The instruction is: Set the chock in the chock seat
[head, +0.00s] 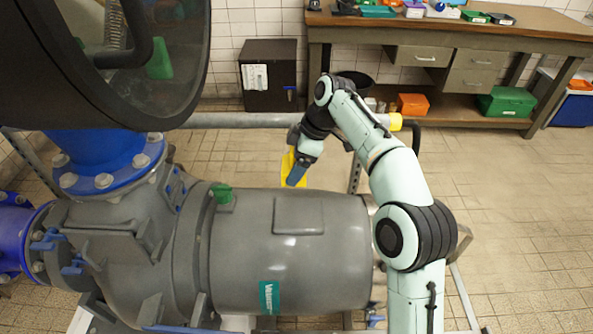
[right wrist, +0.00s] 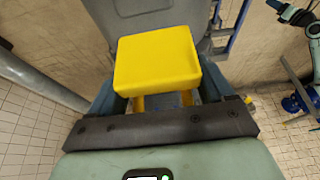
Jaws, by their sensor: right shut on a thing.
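My right gripper (head: 294,172) is shut on the yellow chock (head: 288,165), just beyond the grey motor body. In the right wrist view the chock (right wrist: 157,62) is a yellow block with a flat, square face and narrower parts below, held between the blue fingers (right wrist: 160,100). A grey surface lies close behind it. I cannot make out the chock seat for certain. A pale green arm part of mine shows at the right edge of the wrist view; its gripper (right wrist: 284,10) is dark and unclear.
The large grey motor (head: 290,255) and blue pipework (head: 95,160) fill the front left. A grey rail (head: 260,120) with a yellow end runs behind. A black cabinet (head: 270,85) and a workbench (head: 450,22) stand at the back. Tiled floor at the right is clear.

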